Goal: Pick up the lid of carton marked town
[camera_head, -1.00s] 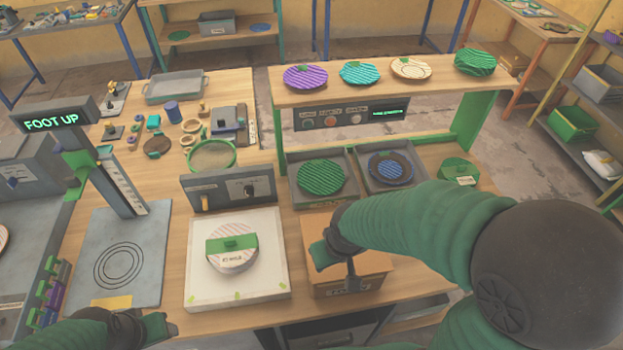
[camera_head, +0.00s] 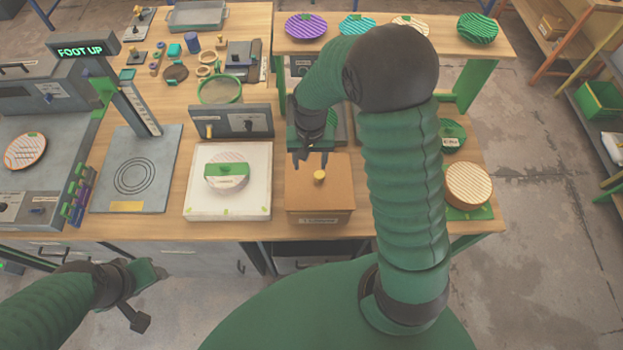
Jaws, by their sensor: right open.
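A brown carton (camera_head: 304,205) stands on the bench right of the white pad. Its flat brown lid (camera_head: 335,165) has a yellow knob (camera_head: 319,177) in the middle. The label (camera_head: 318,220) on the front is too small to read surely. My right gripper (camera_head: 311,160) is open and empty, fingers pointing down over the lid's back part, behind the knob and apart from it. My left gripper (camera_head: 146,296) hangs at the lower left, in front of the bench; its opening is unclear.
A white pad (camera_head: 200,205) with a green-banded round box (camera_head: 227,172) stands left of the carton. A striped round box (camera_head: 468,185) stands at the right end. My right arm hides part of the trays behind the carton. A shelf (camera_head: 440,42) with several plates is at the back.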

